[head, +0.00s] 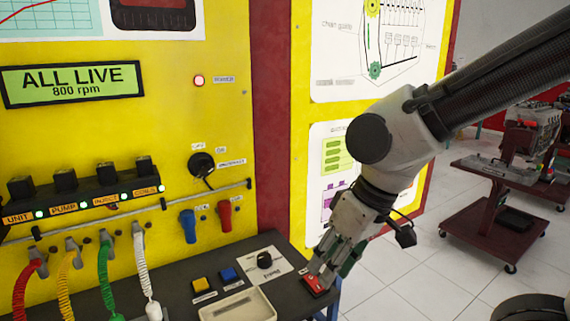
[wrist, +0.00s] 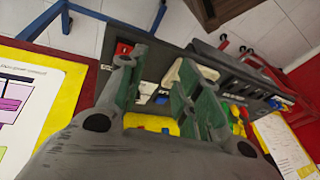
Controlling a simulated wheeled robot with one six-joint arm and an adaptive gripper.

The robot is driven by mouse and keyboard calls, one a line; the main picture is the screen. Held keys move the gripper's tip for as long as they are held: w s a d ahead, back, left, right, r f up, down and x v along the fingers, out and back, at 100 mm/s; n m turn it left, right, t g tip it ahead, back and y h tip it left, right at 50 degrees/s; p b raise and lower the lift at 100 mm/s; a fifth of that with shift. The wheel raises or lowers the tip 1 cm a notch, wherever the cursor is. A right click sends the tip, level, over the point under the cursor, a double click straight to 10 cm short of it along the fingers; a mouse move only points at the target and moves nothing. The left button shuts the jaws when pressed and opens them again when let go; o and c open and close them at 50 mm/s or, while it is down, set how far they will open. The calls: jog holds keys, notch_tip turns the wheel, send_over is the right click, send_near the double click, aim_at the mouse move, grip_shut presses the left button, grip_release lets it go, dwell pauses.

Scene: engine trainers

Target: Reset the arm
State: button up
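My gripper (head: 335,260) hangs at the lower right of the head view, pointing down over the right end of the dark console. In the wrist view my gripper (wrist: 158,78) has its two green fingers apart, with nothing between them. A red switch (head: 316,284) sits on the console's right corner, just below and left of the fingertips in the head view. I cannot tell whether they touch. The red switch also shows in the wrist view (wrist: 123,48), beside the left finger. My arm reaches in from the upper right.
The console (head: 185,296) holds a yellow button (head: 200,285), a blue button (head: 229,275), a black knob (head: 265,260) and a cream tray (head: 238,306). The yellow panel's display (head: 72,83) reads "ALL LIVE 800 rpm". Coiled cables hang at left. A red trolley (head: 500,205) stands right, beyond open floor.

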jog(key=d+r+m+t+h, duration=0.1)
jog(key=d+r+m, duration=0.3)
jog(key=d, duration=1)
jog(key=d+r+m+t+h, duration=0.2)
jog(key=d+r+m, duration=0.2)
jog(key=d, duration=1)
jog(key=shift+s+d+t+h, duration=0.15)
jog(key=shift+s+t+h, duration=0.15)
jog(key=shift+h, duration=0.1)
jog(key=shift+r, duration=0.1)
